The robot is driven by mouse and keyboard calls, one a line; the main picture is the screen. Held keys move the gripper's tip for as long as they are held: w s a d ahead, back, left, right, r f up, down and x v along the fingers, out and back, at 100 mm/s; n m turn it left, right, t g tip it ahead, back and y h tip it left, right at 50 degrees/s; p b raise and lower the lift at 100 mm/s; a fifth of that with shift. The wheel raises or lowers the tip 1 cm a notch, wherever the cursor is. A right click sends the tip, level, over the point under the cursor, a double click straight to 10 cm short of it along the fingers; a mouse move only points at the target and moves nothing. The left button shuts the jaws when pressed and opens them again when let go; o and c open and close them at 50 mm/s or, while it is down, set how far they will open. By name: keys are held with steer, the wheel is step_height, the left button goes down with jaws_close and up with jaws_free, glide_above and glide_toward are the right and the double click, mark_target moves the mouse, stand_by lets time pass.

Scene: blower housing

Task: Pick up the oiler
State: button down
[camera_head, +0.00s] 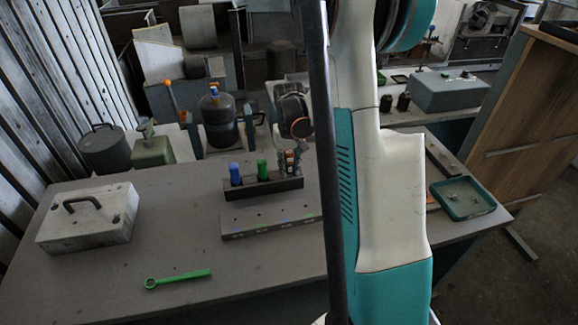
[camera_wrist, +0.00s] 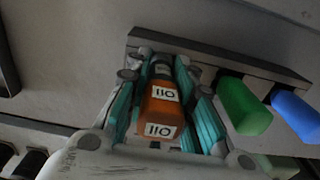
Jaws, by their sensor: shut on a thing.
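The orange oiler (camera_wrist: 160,110), with white labels, sits between the teal-lined fingers of my gripper (camera_wrist: 161,70) in the wrist view. The gripper is shut on it from both sides. In the head view, my gripper (camera_head: 290,162) is at the right end of the dark rack (camera_head: 262,189), with a bit of orange between its fingers. The rack also shows in the wrist view (camera_wrist: 225,64). The oiler's lower end is hidden, so I cannot tell whether it still rests in the rack.
A green bottle (camera_head: 262,169) and a blue bottle (camera_head: 235,174) stand in the rack, left of my gripper. A grey labelled block (camera_head: 270,222) lies in front. A green wrench (camera_head: 178,279) and a pale metal box (camera_head: 88,218) are at the left. A green tray (camera_head: 463,199) is at the right.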

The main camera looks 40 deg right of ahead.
step_height(320, 180, up, 20)
steer(key=p, duration=0.4)
steer(key=shift+f, duration=0.1)
